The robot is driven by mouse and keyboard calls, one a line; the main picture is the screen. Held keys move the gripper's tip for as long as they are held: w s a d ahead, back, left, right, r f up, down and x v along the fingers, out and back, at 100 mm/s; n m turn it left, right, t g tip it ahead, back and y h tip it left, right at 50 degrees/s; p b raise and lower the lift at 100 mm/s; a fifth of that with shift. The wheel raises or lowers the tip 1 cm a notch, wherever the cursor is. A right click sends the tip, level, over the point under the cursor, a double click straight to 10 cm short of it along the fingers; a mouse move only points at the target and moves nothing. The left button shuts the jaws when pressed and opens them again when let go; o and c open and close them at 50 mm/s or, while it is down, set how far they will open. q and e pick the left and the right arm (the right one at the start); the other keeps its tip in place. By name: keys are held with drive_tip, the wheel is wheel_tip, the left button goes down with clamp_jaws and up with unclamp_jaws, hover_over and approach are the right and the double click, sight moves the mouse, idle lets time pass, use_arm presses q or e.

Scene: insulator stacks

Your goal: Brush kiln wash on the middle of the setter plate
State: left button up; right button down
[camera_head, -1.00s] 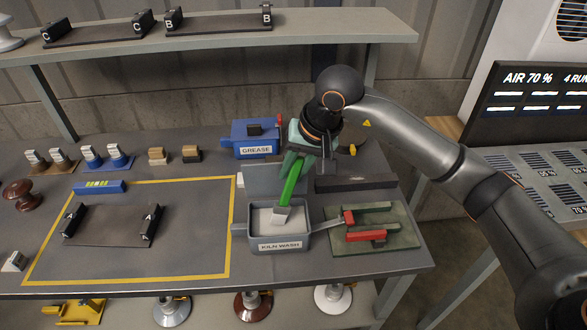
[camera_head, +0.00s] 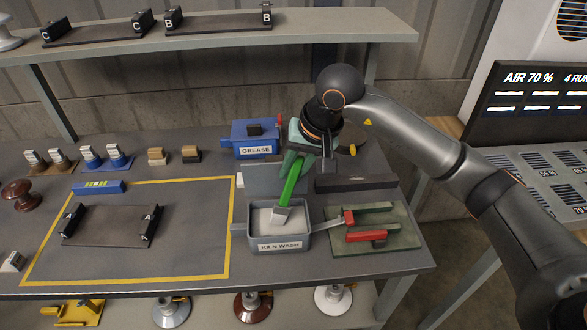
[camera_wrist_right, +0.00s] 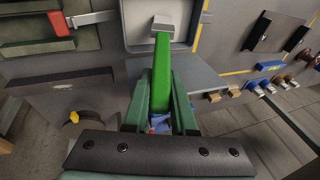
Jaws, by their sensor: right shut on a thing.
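My right gripper (camera_head: 300,158) is shut on the green handle of a brush (camera_head: 290,184). The brush slants down, its pale head over or in the grey kiln wash tray (camera_head: 280,244); I cannot tell whether it touches the pale wash (camera_head: 262,217). The right wrist view also shows the green brush (camera_wrist_right: 162,75) between the fingers, its head at the tray (camera_wrist_right: 133,38). A dark setter plate (camera_head: 108,228) with end blocks marked A lies inside the yellow outline at left, its surface bare. My left gripper is not in view.
A blue grease box (camera_head: 256,140) stands behind the tray. A green board (camera_head: 375,230) with red-handled tools lies right of it. Several small blocks and a blue level (camera_head: 99,187) line the left back. The yellow-outlined area around the plate is mostly clear.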

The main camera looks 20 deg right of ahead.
drive_tip(key=shift+f, duration=0.15)
drive_tip(key=shift+r+p, duration=2)
drive_tip(key=shift+r, duration=1.6)
